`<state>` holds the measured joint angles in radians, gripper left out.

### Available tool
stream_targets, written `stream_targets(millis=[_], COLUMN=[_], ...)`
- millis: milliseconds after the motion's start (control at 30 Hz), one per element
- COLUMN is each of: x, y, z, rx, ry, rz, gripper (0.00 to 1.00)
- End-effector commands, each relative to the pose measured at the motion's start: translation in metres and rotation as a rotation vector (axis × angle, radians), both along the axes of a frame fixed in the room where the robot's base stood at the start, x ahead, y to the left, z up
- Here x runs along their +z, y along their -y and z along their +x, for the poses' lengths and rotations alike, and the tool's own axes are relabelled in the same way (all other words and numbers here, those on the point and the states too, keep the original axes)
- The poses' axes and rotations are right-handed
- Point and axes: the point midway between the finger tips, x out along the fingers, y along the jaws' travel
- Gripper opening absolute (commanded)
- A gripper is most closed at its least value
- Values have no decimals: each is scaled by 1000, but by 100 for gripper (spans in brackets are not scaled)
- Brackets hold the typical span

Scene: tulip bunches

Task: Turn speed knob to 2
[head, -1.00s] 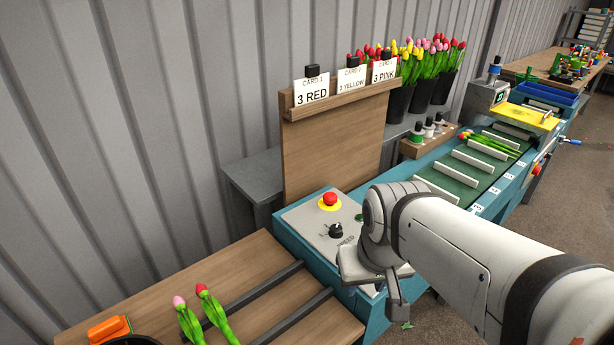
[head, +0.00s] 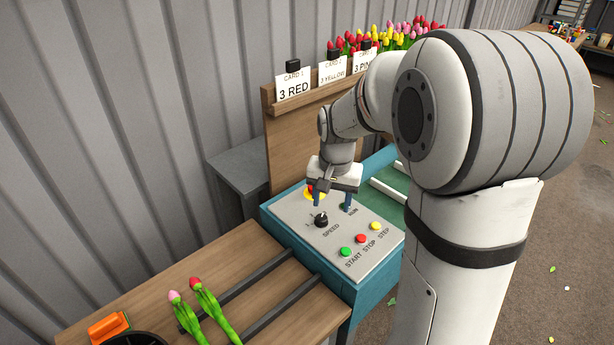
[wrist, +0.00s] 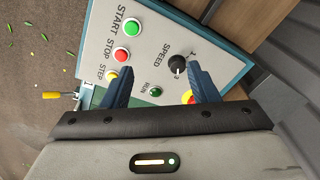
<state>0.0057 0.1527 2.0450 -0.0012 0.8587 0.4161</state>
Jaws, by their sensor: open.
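The black speed knob (head: 321,220) sits on the grey control panel (head: 295,212), beside the SPEED label. It also shows in the wrist view (wrist: 177,64), with small dial marks near it that are too small to read surely. My gripper (head: 332,204) hangs over the far part of the panel, just behind the knob in the head view. Its two blue fingers are spread and empty. In the wrist view my gripper (wrist: 156,72) has the knob ahead, nearer the right finger. The knob is apart from both fingers.
Green start (head: 345,252), red stop (head: 361,239) and yellow step (head: 376,226) buttons line the panel's near side. The red emergency stop (head: 310,189) is partly hidden behind my gripper. A wooden card board (head: 285,140) rises behind. Tulips (head: 205,300) lie on the left table.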

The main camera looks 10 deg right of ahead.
Motion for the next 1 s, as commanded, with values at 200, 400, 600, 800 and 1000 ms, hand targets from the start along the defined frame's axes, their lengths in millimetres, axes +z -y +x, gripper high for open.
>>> stream_targets(millis=[200, 400, 600, 800, 1000], x=[-36, -61, -80, -112, -137], y=[0, -1, -1, -1, -1], z=[64, 90, 94, 93, 94], rx=[-149, -224, -239, -237, -236], ry=[-58, -81, -88, -91, -87], rz=[9, 12, 12, 11, 11], gripper=[54, 54, 54, 54, 54])
